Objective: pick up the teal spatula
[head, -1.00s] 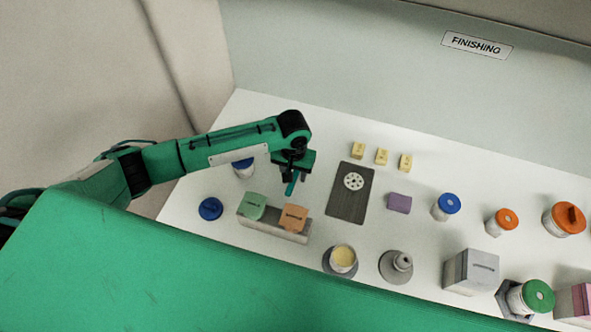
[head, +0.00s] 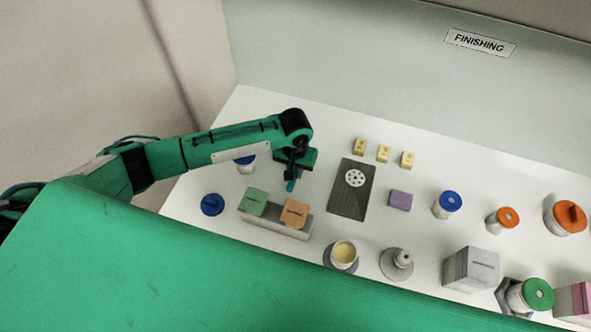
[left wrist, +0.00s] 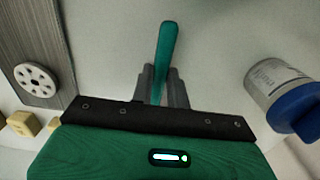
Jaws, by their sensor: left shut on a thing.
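The teal spatula (head: 290,185) shows only as a short teal end below my left gripper in the head view; the hand hides the rest. In the left wrist view the spatula's teal length (left wrist: 166,45) stands out between the two grey fingers. My left gripper (left wrist: 160,85) is shut on it. In the head view my left gripper (head: 292,176) is over the table behind the block holder. I cannot tell whether the spatula touches the table. My right gripper is in neither view.
A grey holder (head: 270,232) with green and orange blocks stands in front of the gripper. A blue-lidded jar (head: 246,165) is close at left, also in the left wrist view (left wrist: 275,88). A dark board (head: 346,204) with a white disc lies right. Several jars stand farther right.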

